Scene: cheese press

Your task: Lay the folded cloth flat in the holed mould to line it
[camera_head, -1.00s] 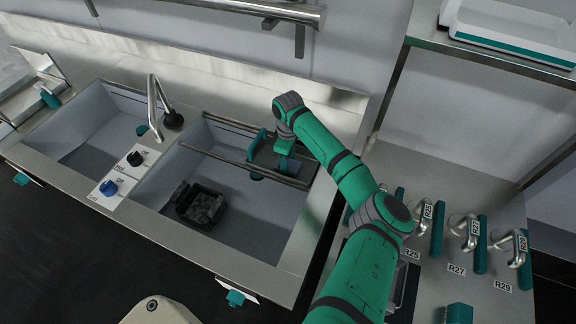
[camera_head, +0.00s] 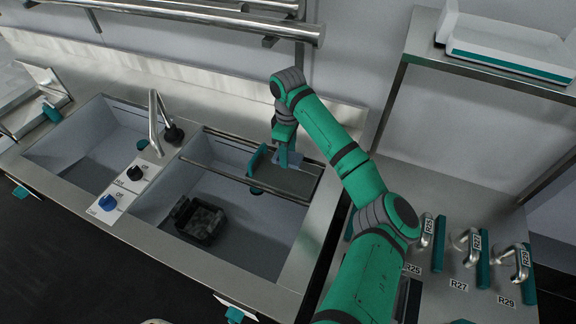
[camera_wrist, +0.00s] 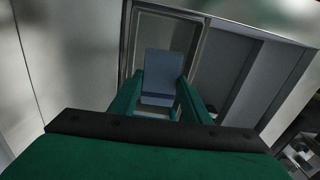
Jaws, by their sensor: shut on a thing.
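My gripper (camera_head: 288,160) is at the tray on the sink rails, pointing down. It is shut on a flat blue-grey piece, which looks like the folded cloth (camera_wrist: 163,66). In the wrist view the cloth stands out between and beyond the two green fingers of my gripper (camera_wrist: 162,88). In the head view only a small part of the cloth shows beside the fingers. I cannot tell if it still touches the tray. I cannot make out a holed mould for sure in either view.
The grey tray (camera_head: 290,182) with a green handle lies across two rails (camera_head: 222,171) over the right sink basin. A dark box with lumpy contents (camera_head: 200,222) stands on the basin floor. A tap (camera_head: 155,122) and two knobs are to the left. Several labelled handles stand at right.

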